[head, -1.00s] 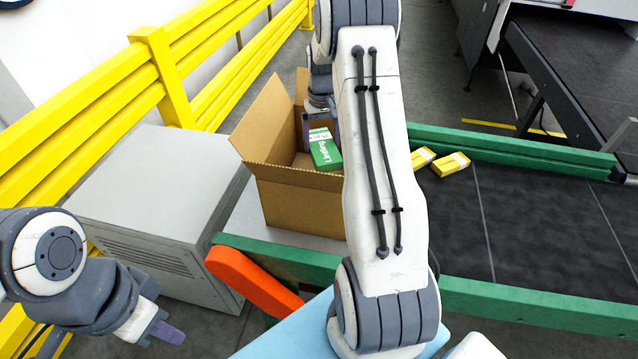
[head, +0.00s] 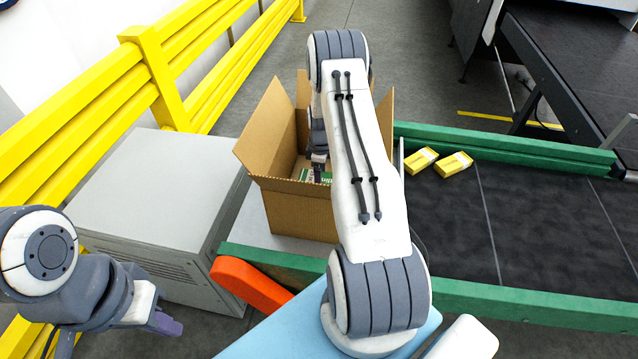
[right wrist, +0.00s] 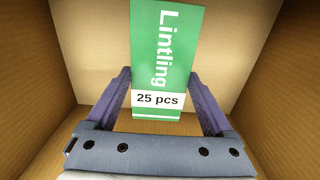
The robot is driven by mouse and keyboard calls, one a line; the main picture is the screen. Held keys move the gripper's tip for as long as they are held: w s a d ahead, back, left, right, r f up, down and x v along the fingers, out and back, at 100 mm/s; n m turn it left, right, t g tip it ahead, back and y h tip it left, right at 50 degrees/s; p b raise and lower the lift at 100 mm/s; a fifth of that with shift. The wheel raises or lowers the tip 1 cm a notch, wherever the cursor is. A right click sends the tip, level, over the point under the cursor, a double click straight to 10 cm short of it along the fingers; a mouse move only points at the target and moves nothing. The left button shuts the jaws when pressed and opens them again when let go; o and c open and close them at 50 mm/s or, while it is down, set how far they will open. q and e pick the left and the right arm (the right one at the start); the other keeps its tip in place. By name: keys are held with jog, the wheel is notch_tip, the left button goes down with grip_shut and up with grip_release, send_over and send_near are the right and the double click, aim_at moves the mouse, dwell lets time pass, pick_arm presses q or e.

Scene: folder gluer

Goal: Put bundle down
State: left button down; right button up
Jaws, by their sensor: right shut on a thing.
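The bundle (right wrist: 168,55) is a green and white pack labelled "Lintling 25 pcs". In the right wrist view it sits between the two fingers of my right gripper (right wrist: 165,95), which is shut on it. The cardboard box walls surround it there. In the head view only a small green part of the bundle (head: 308,175) shows inside the open cardboard box (head: 300,212), and my right arm hides the rest. I cannot tell whether the bundle touches the box floor. My left gripper (head: 166,325) is at the lower left, away from the box; its finger gap is not clear.
Two yellow packs (head: 422,160) lie on the dark conveyor belt (head: 530,220) with green rails, right of the box. A grey cabinet (head: 150,190) and a yellow guard rail (head: 160,85) stand to the left. An orange bar (head: 250,283) lies in front of the box.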

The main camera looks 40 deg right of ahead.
notch_tip(320, 180, down, 3)
jog(key=shift+f+p, duration=0.2)
jog(key=shift+p, duration=0.5)
jog(key=shift+f, duration=0.4)
jog(key=shift+f, duration=0.1)
jog(key=o, duration=1.2)
jog(key=shift+o, duration=0.2)
notch_tip(320, 180, up, 11)
jog(key=b, duration=0.5)
jog(key=shift+r, duration=0.6)
